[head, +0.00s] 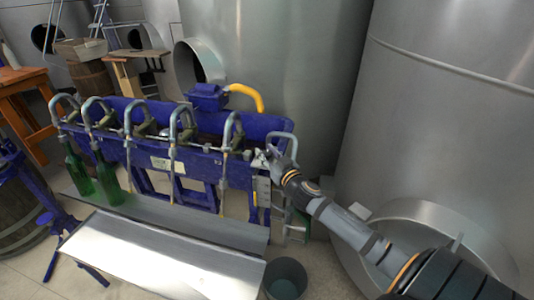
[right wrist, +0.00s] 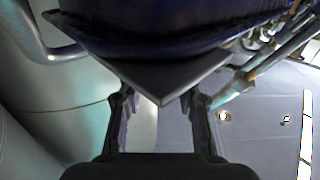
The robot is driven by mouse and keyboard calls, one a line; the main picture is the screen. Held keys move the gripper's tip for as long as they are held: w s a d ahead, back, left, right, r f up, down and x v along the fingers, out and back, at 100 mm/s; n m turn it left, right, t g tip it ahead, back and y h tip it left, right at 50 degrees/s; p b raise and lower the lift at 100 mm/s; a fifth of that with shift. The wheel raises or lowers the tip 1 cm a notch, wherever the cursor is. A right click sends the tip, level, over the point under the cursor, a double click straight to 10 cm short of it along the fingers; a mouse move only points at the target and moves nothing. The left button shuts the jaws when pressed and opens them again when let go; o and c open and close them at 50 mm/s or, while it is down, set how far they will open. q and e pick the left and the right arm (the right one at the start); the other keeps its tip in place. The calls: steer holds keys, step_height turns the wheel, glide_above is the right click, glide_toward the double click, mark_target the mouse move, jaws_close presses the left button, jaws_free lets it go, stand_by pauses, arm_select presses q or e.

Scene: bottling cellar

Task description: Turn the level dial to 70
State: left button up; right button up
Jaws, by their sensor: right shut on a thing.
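The blue bottling machine (head: 205,163) stands in the middle of the head view with a row of curved grey spouts. My right gripper (head: 268,160) is at the machine's right end, shut on what I take to be the level dial. The dial's face and its reading are hidden in both views. In the right wrist view, the two fingers of my right gripper (right wrist: 160,108) stand apart on either side of the tip of a dark, pointed plate (right wrist: 150,78) under the blue body. My left gripper is not in view.
Two green bottles (head: 80,172) stand at the machine's left side. A metal tray (head: 160,262) lies in front, with a grey bucket (head: 286,278) to its right. Large steel tanks (head: 440,120) close off the back and right. A wooden table (head: 22,85) stands far left.

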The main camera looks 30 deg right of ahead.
steer(key=shift+h, duration=0.3)
steer(key=shift+f+m+h+b, duration=0.2)
steer(key=shift+m+h+b, duration=0.65)
steer(key=shift+m+h, duration=0.2)
steer(key=m+g+h+b, duration=0.4)
steer(key=h+b, duration=0.1)
steer(key=b, duration=0.2)
steer(key=m+g+h+b, duration=0.4)
steer(key=h+b, duration=0.2)
steer(key=b, duration=0.1)
steer(key=shift+m+b, duration=0.25)
steer(key=shift+b, duration=0.15)
steer(key=shift+g+h+b, duration=0.25)
steer(key=shift+g+b, duration=0.05)
steer(key=shift+g, duration=0.1)
steer(key=shift+r+m+g+h+b, duration=0.1)
steer(key=shift+m+g+h+b, duration=0.2)
steer(key=shift+m+g+b, duration=0.25)
steer(key=shift+r+m+g, duration=0.15)
steer(key=shift+m+g, duration=0.1)
steer(key=o, duration=1.2)
